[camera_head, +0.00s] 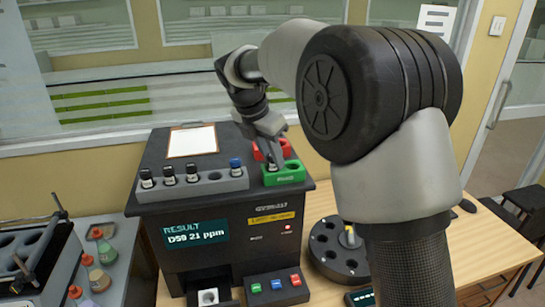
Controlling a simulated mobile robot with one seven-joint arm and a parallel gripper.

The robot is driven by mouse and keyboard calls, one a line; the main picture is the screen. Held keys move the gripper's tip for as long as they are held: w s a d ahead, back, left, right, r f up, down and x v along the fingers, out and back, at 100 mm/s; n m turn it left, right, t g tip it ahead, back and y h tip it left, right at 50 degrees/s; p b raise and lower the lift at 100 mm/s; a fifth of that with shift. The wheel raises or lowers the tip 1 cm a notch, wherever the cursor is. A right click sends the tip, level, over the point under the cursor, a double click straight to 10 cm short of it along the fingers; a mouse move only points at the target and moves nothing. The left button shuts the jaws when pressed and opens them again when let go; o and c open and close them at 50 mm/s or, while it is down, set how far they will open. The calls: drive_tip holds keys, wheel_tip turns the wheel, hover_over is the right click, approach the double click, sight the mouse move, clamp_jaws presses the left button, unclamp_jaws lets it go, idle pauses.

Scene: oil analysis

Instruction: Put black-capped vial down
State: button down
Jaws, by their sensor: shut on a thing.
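My gripper (276,158) points down over the green block (287,178) on top of the black analyzer. It is shut on a small vial (271,167) with a dark cap, at the left part of the green block. The fingers partly hide the vial, and I cannot tell whether its base rests in a hole. An open hole shows at the right of the green block. A red block (286,147) lies just behind, partly covered by my gripper.
A grey rack (200,188) left of the green block holds several black-capped vials and a blue-capped one (235,166). A clipboard (192,141) lies behind it. A black carousel (325,262) stands right, partly behind my arm.

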drive_tip(key=shift+r, duration=0.1)
drive_tip(key=c, duration=1.5)
unclamp_jaws()
drive_tip(key=shift+c, duration=0.2)
drive_tip(key=p+v, duration=0.1)
drive_tip(key=v, duration=1.1)
